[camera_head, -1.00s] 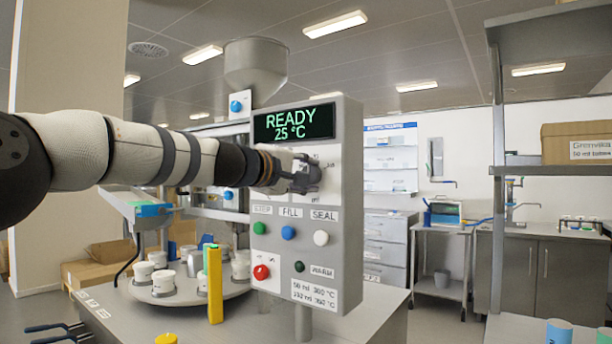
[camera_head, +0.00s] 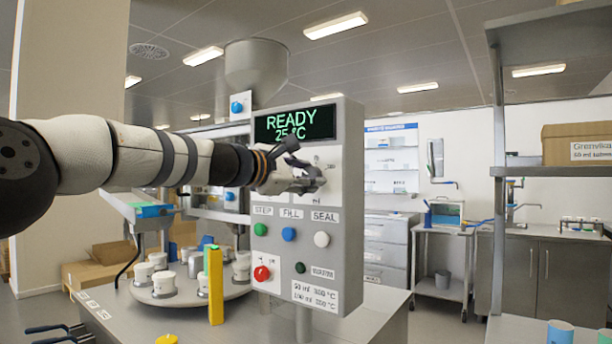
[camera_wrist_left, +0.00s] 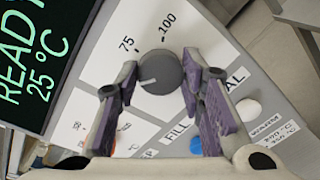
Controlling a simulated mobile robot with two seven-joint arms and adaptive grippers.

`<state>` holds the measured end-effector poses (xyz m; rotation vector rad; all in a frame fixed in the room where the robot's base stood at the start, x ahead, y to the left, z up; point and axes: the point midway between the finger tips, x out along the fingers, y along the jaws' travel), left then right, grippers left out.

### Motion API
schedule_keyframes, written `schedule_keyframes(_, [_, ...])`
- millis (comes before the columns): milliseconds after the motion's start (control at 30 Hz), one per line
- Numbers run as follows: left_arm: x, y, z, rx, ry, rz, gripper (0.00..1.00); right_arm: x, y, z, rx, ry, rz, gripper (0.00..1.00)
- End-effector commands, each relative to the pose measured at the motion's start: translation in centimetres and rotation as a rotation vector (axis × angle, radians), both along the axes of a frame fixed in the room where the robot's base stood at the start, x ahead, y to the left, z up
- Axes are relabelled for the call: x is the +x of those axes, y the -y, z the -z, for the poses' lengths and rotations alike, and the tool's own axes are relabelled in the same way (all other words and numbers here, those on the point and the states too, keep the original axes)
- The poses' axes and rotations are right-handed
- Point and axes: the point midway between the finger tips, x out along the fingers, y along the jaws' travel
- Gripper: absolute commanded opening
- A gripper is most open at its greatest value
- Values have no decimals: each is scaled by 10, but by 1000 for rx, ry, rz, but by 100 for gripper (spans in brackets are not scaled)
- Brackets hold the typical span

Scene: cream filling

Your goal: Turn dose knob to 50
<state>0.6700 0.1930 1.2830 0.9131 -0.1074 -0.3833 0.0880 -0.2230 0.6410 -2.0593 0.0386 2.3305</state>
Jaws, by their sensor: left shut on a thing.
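The dose knob (camera_wrist_left: 162,72) is a dark grey round knob on the machine's light control panel (camera_head: 345,130). Its pale mark points to the lower left in the left wrist view, away from the printed 75 and 100. The 50 mark cannot be made out. My left gripper (camera_wrist_left: 155,84) is shut on the knob, with one finger on each side. In the head view my left gripper (camera_head: 306,172) covers the knob and its scale. The display (camera_head: 294,124) reads READY 25 °C. My right gripper is in neither view.
Below the knob are green (camera_head: 260,229), blue (camera_head: 288,234) and white (camera_head: 321,239) buttons, close to the gripper. A red knob (camera_head: 261,273) sits lower. A yellow post (camera_head: 215,285) and a turntable (camera_head: 190,298) with white jars stand to the left.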

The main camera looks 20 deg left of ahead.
Motion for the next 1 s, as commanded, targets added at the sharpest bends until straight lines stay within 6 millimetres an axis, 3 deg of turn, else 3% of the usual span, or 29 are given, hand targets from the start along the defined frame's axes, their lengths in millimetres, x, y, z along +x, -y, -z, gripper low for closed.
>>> schedule_keyframes(333, [0,-1,-2,-115,-39,-1,8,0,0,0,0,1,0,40])
schedule_keyframes(867, [0,-1,-2,-136,-45,-1,8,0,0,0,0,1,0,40])
schedule_keyframes(900, [0,-1,-2,-136,-45,-1,40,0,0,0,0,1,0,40])
schedule_keyframes(1000, [0,-1,-2,-135,-46,-1,56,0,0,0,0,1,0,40])
